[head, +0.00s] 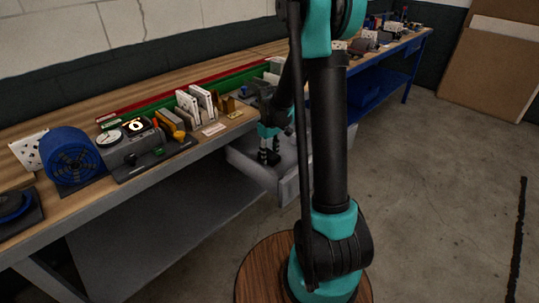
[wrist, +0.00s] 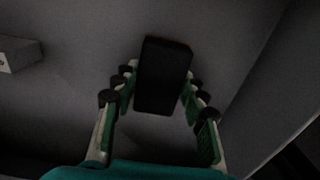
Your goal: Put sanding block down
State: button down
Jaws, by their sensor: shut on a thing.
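The sanding block (wrist: 163,77) is a dark, nearly black block with a thin brownish edge at its far end. In the wrist view it sits between the two fingers of my gripper (wrist: 160,84), which are shut on it. In the head view my gripper (head: 269,157) points down inside an open grey drawer (head: 262,174) below the bench edge. The block is too small and dark to make out there. I cannot tell whether it touches the drawer floor.
The workbench (head: 215,146) carries a blue round device (head: 72,158), a grey gauge unit (head: 128,146) and upright white boxes (head: 196,106). A pale grey blocky shape (wrist: 17,54) lies left in the wrist view.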

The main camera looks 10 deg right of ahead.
aim_at(270, 154)
jog(key=c, duration=0.9)
grip_release()
jog(key=shift+f, duration=0.1)
jog(key=shift+o, duration=0.2)
notch_tip(270, 154, up, 12)
